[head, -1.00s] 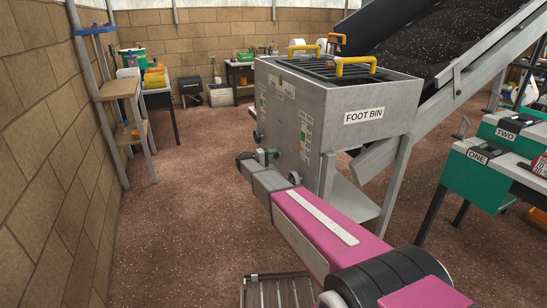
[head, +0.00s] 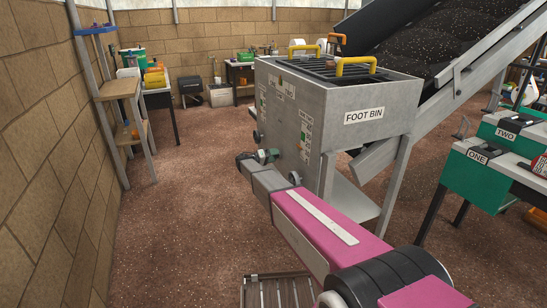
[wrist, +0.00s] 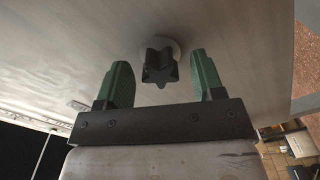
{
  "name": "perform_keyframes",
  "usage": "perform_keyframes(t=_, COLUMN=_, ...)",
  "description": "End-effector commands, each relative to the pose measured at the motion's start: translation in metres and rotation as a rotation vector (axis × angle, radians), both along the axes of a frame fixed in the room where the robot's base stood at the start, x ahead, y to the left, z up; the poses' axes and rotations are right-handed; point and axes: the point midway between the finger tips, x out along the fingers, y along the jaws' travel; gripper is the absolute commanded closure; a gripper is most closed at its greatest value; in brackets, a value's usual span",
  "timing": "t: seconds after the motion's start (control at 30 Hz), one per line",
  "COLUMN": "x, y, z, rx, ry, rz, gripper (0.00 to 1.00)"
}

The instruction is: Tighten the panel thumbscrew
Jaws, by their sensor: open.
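The thumbscrew (wrist: 160,65) is a dark star-shaped knob on a pale round collar, set in the grey metal panel (wrist: 60,50) of the bin. My gripper (wrist: 162,80) is open, with one green finger on each side of the knob in the wrist view. Gaps show between the knob and both fingers, so I see no contact. In the head view my gripper (head: 266,156) is beside the left side of the bin marked FOOT BIN (head: 375,113). I cannot make out the thumbscrew clearly there.
A conveyor (head: 440,80) slopes up behind the bin at the right. Green boxes marked ONE (head: 478,178) and TWO (head: 507,130) stand further right. A wooden shelf stand (head: 118,90) is by the left wall. The floor (head: 175,215) left of the bin is clear.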

Motion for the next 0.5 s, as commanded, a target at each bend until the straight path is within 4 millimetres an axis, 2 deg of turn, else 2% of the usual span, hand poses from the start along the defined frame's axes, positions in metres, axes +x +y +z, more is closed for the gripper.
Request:
perform_keyframes(t=0.27, x=0.000, y=0.001, z=0.000, rx=0.000, ry=0.001, rz=0.000, gripper=0.38)
perform_keyframes(t=0.5, x=-0.004, y=0.013, z=0.000, rx=0.000, ry=0.001, rz=0.001, gripper=0.38)
